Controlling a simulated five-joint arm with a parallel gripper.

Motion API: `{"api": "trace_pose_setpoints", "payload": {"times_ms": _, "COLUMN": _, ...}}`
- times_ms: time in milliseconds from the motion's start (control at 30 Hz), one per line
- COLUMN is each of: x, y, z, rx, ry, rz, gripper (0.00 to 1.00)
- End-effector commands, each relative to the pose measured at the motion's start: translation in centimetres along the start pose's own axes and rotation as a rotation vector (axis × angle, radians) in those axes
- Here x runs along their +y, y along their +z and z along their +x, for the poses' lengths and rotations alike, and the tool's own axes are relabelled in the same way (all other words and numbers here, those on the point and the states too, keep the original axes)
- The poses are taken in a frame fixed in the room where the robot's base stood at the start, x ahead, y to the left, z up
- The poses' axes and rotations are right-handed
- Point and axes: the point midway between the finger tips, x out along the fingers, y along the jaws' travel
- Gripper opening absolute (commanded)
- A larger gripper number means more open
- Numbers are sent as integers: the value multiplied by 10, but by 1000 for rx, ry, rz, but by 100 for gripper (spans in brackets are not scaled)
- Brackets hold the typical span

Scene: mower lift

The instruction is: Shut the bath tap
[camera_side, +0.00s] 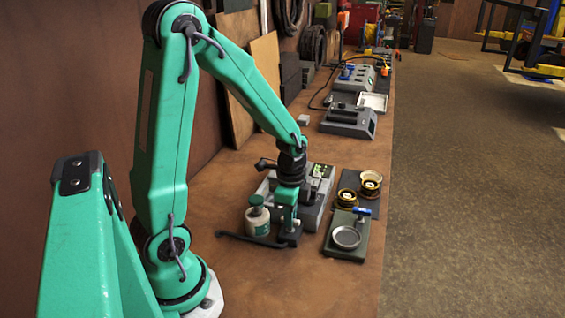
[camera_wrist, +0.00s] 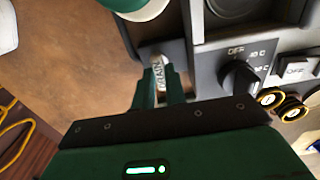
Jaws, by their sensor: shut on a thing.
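The bath is a grey box unit (camera_side: 318,208) on the bench, with a dial and switches on its panel. In the wrist view its panel (camera_wrist: 218,72) shows at the upper right. The bath tap (camera_wrist: 159,73), a small light piece marked DRAIN, sits at the corner of the unit, between my green fingertips. My gripper (camera_wrist: 161,92) is shut on it, and the fingers hide its lower part. In the side view my gripper (camera_side: 289,234) points down at the near end of the bath; the tap is hidden there. I cannot tell how far the tap is turned.
A white jar with a green lid (camera_side: 257,217) stands close left of my gripper. A dark bar (camera_side: 248,239) lies in front. To the right are a green plate with a round dish (camera_side: 346,238) and yellow-ringed cups (camera_side: 370,184).

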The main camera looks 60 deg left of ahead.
Motion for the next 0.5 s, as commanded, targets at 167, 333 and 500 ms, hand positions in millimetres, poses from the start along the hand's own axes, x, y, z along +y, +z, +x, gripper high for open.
{"api": "trace_pose_setpoints", "payload": {"times_ms": 167, "x": 0, "y": 0, "z": -1, "rx": 1, "ry": -1, "rz": 16, "gripper": 0}}
{"api": "trace_pose_setpoints", "payload": {"times_ms": 333, "x": 0, "y": 0, "z": -1, "rx": 1, "ry": -1, "rz": 16, "gripper": 0}}
{"api": "trace_pose_setpoints", "payload": {"times_ms": 500, "x": 0, "y": 0, "z": -1, "rx": 1, "ry": -1, "rz": 16, "gripper": 22}}
